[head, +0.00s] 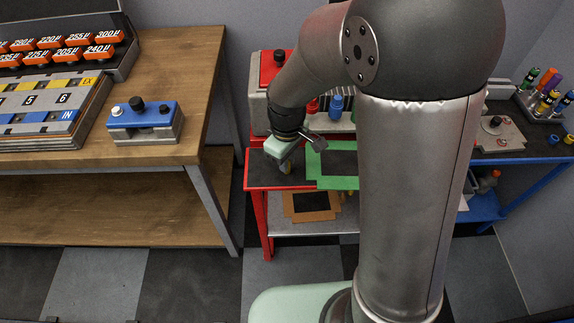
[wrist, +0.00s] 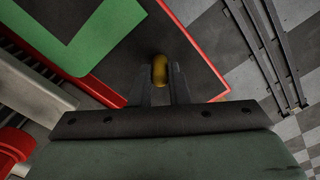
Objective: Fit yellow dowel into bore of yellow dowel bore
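My gripper (head: 284,160) points down over the dark top of the red-edged table in the head view. In the wrist view a yellow dowel (wrist: 160,70) sits between the tips of my gripper (wrist: 161,88), with a finger against each side; the fingers look shut on it. The dowel also shows as a small yellow spot just below the gripper in the head view (head: 286,168). Whether its lower end touches the tabletop I cannot tell. I cannot make out a yellow dowel bore in either view; my arm hides part of the scene.
The red table (head: 262,184) bears a green frame (head: 318,182) right of my gripper. Behind stands a grey fixture with a red block (head: 272,66) and coloured pegs. A wooden bench (head: 180,100) is left; a blue table (head: 535,160) with coloured markers is right.

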